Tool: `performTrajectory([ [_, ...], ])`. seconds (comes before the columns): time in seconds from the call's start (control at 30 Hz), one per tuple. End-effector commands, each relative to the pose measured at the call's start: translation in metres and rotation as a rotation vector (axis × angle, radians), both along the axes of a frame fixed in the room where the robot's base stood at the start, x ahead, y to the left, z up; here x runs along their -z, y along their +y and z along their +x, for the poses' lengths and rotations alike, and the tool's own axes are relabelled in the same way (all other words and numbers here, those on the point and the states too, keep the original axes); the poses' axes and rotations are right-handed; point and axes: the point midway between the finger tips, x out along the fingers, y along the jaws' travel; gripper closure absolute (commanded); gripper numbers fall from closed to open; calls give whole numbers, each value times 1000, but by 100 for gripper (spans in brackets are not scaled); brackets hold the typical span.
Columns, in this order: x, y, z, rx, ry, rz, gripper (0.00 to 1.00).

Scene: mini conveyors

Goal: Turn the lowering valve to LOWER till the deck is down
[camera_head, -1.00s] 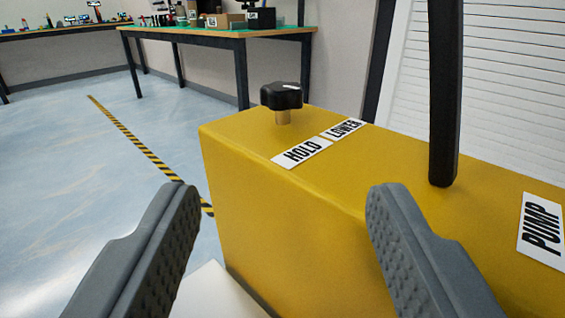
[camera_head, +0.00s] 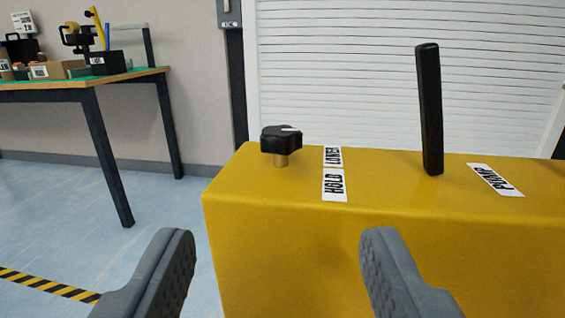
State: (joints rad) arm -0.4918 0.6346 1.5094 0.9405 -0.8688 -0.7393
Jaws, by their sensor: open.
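The lowering valve is a black lobed knob (camera_head: 281,139) with a white mark on top, on a short brass stem. It stands on the left end of the yellow pump housing (camera_head: 300,245). HOLD (camera_head: 334,185) and LOWER (camera_head: 333,156) labels lie on the housing just right of the knob, LOWER farther back. My gripper (camera_head: 277,245) is open and empty, its two grey fingers apart in front of the housing and nearer to me than the knob. The deck is not in view.
A black upright pump lever (camera_head: 430,110) stands right of the labels, beside a PUMP label (camera_head: 495,180). A workbench (camera_head: 85,84) with boxes and tools is at the left. A white roller shutter (camera_head: 350,70) is behind. Open floor lies at left, with a striped line (camera_head: 45,285).

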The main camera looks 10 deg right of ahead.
Motion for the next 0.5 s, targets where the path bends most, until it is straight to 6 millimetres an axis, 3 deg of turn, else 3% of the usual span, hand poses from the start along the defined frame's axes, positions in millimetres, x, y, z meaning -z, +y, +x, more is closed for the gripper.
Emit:
performTrajectory([
  [0.27,6,4,2,38,30,-2,46],
  [0.5,7,-3,36,37,29,-2,46],
])
